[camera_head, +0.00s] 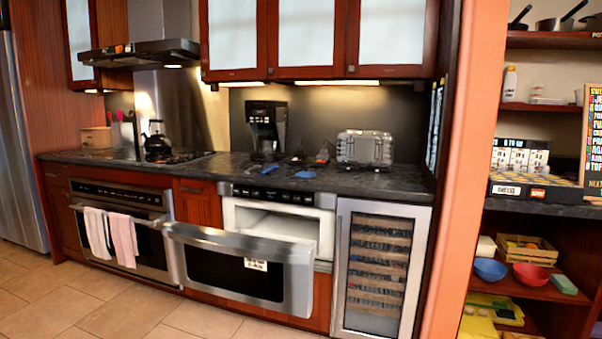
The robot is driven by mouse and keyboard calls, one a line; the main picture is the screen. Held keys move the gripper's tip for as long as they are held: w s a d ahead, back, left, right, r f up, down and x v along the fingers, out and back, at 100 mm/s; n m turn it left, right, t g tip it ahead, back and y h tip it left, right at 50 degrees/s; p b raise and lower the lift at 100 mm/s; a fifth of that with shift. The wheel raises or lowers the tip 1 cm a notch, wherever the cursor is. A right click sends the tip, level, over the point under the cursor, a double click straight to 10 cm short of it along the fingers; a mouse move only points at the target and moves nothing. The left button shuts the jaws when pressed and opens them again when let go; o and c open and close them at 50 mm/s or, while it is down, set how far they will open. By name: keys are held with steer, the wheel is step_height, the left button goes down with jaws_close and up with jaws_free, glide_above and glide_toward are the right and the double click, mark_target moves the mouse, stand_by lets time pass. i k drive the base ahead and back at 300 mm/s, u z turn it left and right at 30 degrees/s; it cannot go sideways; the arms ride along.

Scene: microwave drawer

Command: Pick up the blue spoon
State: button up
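Two small blue things lie on the dark countertop (215,168), above the microwave drawer. One blue thing (270,169) lies in front of the coffee maker, and a flatter blue thing (305,174) lies a little to its right, near the front edge. They are too small for me to tell which, if either, is the blue spoon. My gripper is not in view.
The microwave drawer (240,270) stands pulled out below the counter. A coffee maker (266,128), a silver toaster-like appliance (364,147) and a black kettle (157,139) stand on the counter. An orange post (465,170) rises at right. Tiled floor (110,305) is clear at left.

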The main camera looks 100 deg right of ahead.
mark_target(269, 170)
steer(key=z, duration=3.7)
steer(key=i, duration=0.9)
steer(key=z, duration=0.05)
